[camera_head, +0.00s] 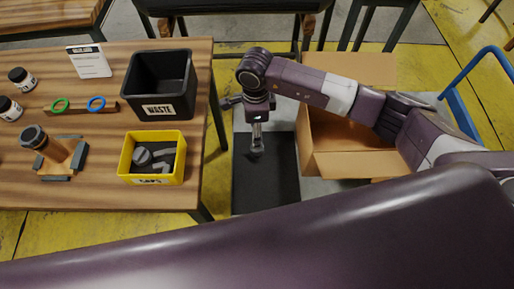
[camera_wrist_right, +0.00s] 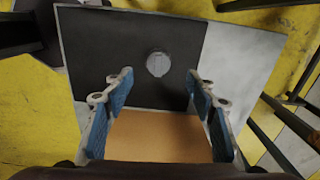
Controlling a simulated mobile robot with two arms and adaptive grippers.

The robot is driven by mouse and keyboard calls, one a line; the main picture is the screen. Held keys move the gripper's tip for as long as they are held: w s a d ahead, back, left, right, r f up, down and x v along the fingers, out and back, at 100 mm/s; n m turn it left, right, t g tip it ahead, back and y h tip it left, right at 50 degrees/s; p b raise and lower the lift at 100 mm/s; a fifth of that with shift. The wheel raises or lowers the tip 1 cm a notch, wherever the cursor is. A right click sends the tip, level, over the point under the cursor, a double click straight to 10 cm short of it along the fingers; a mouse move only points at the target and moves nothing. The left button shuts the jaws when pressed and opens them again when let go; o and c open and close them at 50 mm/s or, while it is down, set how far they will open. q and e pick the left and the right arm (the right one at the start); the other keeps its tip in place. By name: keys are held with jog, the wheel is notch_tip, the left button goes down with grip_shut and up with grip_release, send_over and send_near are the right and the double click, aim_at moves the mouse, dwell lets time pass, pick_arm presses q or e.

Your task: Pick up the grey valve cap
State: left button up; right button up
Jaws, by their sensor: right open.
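A round grey valve cap (camera_wrist_right: 158,64) with a raised bar across its top lies on a black mat (camera_wrist_right: 95,40) in the right wrist view. My right gripper (camera_wrist_right: 160,78) is open, its two blue-padded fingers framing the cap from a distance with nothing between them. In the head view my right gripper (camera_head: 257,146) hangs pointing down over the same black mat (camera_head: 265,193) on the floor, and I cannot make out the cap clearly there. A yellow bin (camera_head: 126,158) on the wooden table holds dark grey caps and fittings. My left gripper is not in view.
The wooden table (camera_head: 90,199) is left of the mat; a black WASTE bin (camera_head: 160,108), jars, a ring rack (camera_head: 78,107) and a card (camera_head: 89,61) stand on it. An open cardboard box (camera_head: 350,163) is right of the mat, near a blue-railed cart (camera_head: 460,110).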

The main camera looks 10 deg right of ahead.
notch_tip(320, 180, down, 7)
jog(key=shift+s+d+r+p, duration=0.1)
jog(key=shift+s+d+p, duration=0.05)
jog(key=shift+p, duration=0.6)
jog(key=c, duration=0.9)
